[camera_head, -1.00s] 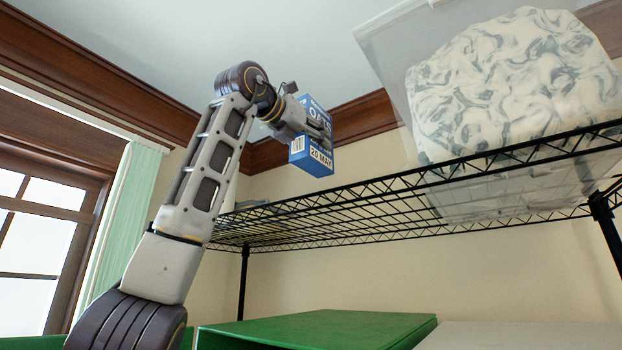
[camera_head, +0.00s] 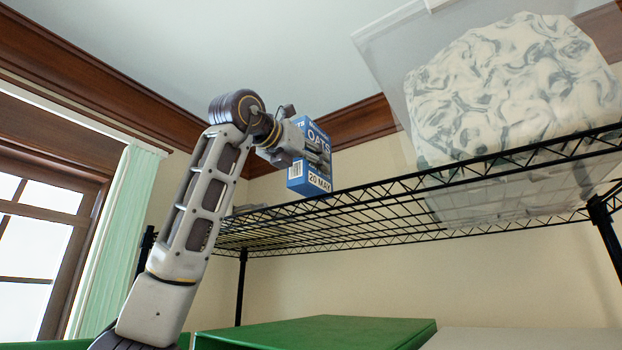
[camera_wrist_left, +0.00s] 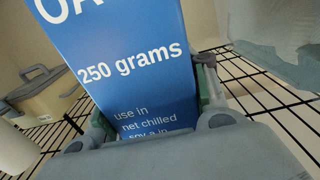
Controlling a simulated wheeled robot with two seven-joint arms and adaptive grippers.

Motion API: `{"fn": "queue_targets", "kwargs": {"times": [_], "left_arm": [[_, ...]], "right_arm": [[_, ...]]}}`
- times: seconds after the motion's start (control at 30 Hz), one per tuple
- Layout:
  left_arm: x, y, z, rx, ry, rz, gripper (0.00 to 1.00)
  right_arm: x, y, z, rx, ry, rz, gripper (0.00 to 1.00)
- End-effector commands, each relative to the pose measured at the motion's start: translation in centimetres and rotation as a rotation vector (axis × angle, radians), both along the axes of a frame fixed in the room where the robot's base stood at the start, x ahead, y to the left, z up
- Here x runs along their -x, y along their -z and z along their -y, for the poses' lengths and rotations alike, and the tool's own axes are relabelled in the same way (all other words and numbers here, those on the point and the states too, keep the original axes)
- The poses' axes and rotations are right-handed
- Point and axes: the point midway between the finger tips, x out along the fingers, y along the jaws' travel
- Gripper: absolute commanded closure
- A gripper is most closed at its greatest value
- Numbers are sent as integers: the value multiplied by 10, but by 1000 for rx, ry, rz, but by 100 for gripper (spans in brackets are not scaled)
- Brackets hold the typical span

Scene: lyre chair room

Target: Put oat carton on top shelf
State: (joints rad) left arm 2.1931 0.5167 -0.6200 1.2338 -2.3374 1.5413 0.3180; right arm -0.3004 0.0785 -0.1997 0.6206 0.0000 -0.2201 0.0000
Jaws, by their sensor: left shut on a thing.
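The blue oat carton (camera_head: 313,140) is upright in my left gripper (camera_head: 318,160) in the head view. Its lower end is at or just above the wire top shelf (camera_head: 400,212), near the middle of the shelf's length; I cannot tell whether it touches. In the left wrist view the carton (camera_wrist_left: 130,60) fills the middle, between the fingers (camera_wrist_left: 160,105), with the shelf's wires behind it. My left gripper is shut on the carton. My right gripper is not in view.
A clear bin (camera_head: 385,75) with a grey-white patterned bundle (camera_head: 510,95) stands on the shelf to the right. The left wrist view shows a beige lidded container (camera_wrist_left: 45,98) and a white rounded item (camera_wrist_left: 14,150) on the left. A green box top (camera_head: 320,330) is below.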

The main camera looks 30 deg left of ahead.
Motion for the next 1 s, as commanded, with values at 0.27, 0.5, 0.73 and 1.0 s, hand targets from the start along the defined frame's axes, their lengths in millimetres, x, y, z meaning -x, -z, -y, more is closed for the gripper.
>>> {"fn": "queue_targets", "kwargs": {"times": [0.27,0.5,0.73,1.0], "left_arm": [[1,3,0,-1,0,2,88],[0,20,0,-1,0,1,88],[0,34,0,-1,0,2,88],[1,37,0,-1,0,2,88]], "right_arm": [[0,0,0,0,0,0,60],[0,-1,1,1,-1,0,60],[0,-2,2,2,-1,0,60],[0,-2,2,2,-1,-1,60]]}}
